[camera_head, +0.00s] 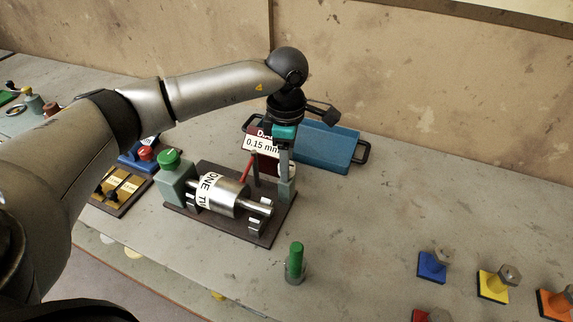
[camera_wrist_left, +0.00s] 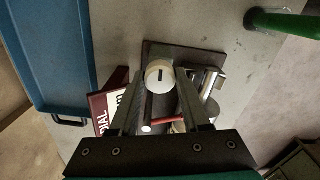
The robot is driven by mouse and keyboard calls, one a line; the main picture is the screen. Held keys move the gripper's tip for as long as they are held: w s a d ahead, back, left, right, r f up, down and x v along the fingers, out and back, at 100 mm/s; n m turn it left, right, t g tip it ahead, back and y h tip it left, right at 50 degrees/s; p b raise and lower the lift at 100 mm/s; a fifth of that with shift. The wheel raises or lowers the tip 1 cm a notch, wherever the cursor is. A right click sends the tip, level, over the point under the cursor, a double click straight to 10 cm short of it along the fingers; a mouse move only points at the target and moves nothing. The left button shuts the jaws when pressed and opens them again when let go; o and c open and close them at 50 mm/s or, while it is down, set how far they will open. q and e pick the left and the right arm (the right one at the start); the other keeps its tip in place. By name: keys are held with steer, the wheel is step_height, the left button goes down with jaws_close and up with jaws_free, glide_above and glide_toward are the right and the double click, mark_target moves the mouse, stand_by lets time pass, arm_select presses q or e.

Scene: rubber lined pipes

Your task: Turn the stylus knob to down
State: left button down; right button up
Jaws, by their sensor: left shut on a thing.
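The stylus knob (camera_wrist_left: 159,76) is a round white cap with a short black mark, seen from above in the left wrist view. The mark runs roughly up and down in that picture. My left gripper (camera_wrist_left: 158,82) is shut on the knob, one finger on each side, and points down. In the head view my left gripper (camera_head: 287,178) is at the right rear of the dark fixture base (camera_head: 225,226), over a grey-green block. The knob is largely hidden behind the fingers there. A metal cylinder (camera_head: 222,196) with a white label lies on the fixture. My right gripper is not in view.
A red lever (camera_head: 247,168) and a dark red sign (camera_head: 262,142) stand close to the gripper. A blue tray (camera_head: 325,148) lies behind. A green button box (camera_head: 172,184) is at left. A green-handled peg (camera_head: 296,262) stands in front. Coloured blocks with bolts (camera_head: 432,265) are at right.

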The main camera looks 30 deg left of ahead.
arm_select(q)
steer(key=shift+m, duration=0.5)
steer(key=shift+c, duration=1.8)
jaws_free()
step_height(320, 180, up, 15)
steer(key=shift+r+p, duration=0.15)
steer(key=shift+p, duration=0.2)
